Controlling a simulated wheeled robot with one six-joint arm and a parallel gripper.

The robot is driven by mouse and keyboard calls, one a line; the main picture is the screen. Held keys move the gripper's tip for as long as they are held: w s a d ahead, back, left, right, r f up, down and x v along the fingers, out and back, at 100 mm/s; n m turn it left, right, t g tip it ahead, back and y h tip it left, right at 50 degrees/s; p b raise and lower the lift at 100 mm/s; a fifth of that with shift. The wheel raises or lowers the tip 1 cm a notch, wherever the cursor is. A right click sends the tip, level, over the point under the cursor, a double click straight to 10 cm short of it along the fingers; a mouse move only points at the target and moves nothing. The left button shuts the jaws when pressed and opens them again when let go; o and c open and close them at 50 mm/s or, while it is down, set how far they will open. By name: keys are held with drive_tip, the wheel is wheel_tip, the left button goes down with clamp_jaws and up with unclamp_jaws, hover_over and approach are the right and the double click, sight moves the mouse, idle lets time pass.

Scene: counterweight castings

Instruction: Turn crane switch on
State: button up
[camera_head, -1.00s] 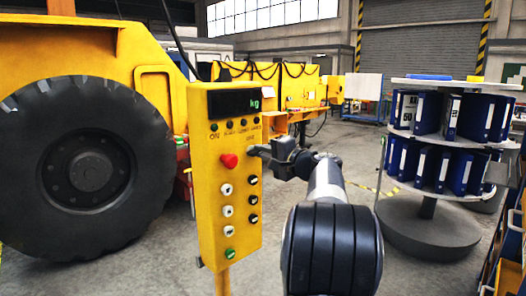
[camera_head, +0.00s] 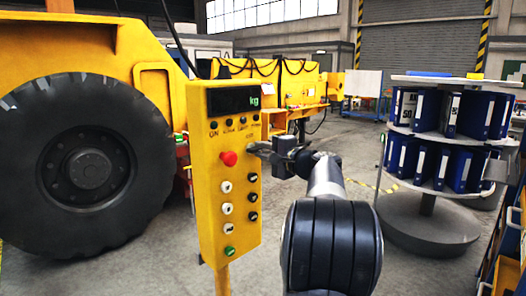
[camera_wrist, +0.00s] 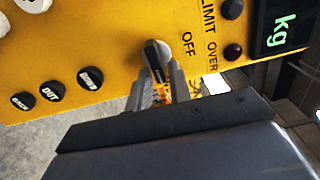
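The crane switch is a small dark knob with a pale mark (camera_wrist: 156,55), seen in the wrist view next to the word OFF on the yellow control box. The second label beside it is partly hidden behind a finger. My gripper (camera_wrist: 158,88) has its two grey fingers close together, one on each side of the knob, and looks shut on it. In the head view my gripper (camera_head: 262,151) reaches in from the right to the upper right of the control box (camera_head: 208,188). The knob is hidden there by the fingers.
A red stop button (camera_head: 229,158) sits left of my gripper, with white and black push buttons below it. The display (camera_head: 234,99) shows "kg". A large tyre (camera_head: 35,170) stands at left, a rack of blue binders (camera_head: 428,118) at right. Open floor lies between.

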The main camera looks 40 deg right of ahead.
drive_tip(key=shift+o, duration=1.1)
drive_tip(key=shift+s, duration=0.1)
drive_tip(key=s+b, duration=0.2)
drive_tip(key=s, duration=0.8)
drive_tip(key=shift+s+d, duration=0.3)
drive_tip(key=shift+d, duration=0.1)
drive_tip(key=w, duration=0.3)
drive_tip(key=w+p, duration=0.1)
drive_tip(key=w, duration=0.3)
drive_tip(key=w+p, duration=0.1)
drive_tip(key=w, duration=0.2)
drive_tip(key=shift+w+a, duration=0.4)
drive_tip(key=shift+n, duration=0.3)
